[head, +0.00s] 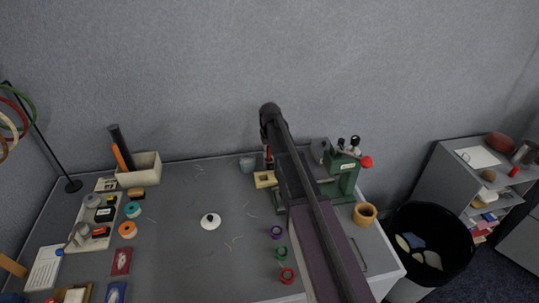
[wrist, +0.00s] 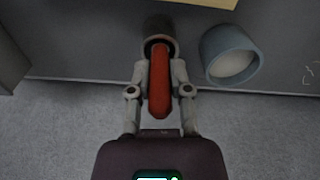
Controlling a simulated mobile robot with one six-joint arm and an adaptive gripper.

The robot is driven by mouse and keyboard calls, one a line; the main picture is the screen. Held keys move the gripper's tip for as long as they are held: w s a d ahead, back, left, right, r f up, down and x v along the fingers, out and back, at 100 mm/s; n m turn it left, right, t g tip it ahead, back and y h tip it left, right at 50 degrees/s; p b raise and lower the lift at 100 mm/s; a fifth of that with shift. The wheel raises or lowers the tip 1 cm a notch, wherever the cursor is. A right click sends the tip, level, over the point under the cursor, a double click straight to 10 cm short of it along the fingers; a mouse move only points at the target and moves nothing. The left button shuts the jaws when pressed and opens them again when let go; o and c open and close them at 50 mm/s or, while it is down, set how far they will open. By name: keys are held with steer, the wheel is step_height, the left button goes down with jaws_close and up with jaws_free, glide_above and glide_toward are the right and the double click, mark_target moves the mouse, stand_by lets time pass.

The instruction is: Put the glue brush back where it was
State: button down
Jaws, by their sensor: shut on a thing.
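The glue brush (wrist: 160,85) has a red-orange handle, and my gripper (wrist: 160,75) is shut on it in the wrist view. Its far end meets a dark round part (wrist: 158,28); I cannot tell whether this is its head or a separate holder. In the head view the brush (head: 268,153) is a small red strip under my arm, roughly upright near the back of the table. A blue-grey pot (head: 247,164) with a pale inside stands just left of it, apart from the brush. The pot also shows in the wrist view (wrist: 230,55).
A wooden block (head: 264,180) lies in front of the pot and brush. A green press (head: 343,175) stands close on the right, partly behind my arm. The wall is close behind.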

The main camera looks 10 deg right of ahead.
steer(key=shift+f, duration=0.2)
steer(key=c, duration=0.6)
jaws_free()
steer(key=shift+o, duration=0.2)
steer(key=shift+r, duration=0.2)
steer(key=r+p, duration=1.2)
steer(key=shift+s, duration=0.35)
steer(key=shift+s, duration=0.15)
steer(key=s+m, duration=0.1)
steer(key=s, duration=2.7)
steer(key=shift+m+g, duration=0.4)
steer(key=shift+d, duration=0.1)
